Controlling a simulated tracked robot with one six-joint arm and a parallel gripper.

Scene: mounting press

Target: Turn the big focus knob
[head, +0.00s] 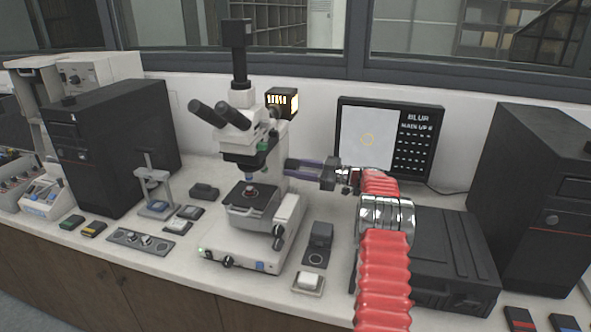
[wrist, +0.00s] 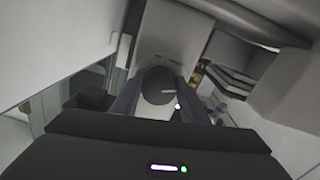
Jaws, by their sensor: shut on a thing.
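The white microscope (head: 245,150) stands on the bench in the middle of the head view. My gripper (head: 290,165) reaches in from the right to the side of its upright arm. In the wrist view a big dark round focus knob (wrist: 158,85) with a pale line on its face sits between the two fingers of my gripper (wrist: 160,98). The fingers are shut on the knob from both sides. In the head view the knob is hidden by the fingers.
A monitor (head: 388,138) behind my arm shows a pale picture and the word BLUR. A black case (head: 450,250) lies right of my arm. Another dark knob (head: 278,237) sits low on the microscope.

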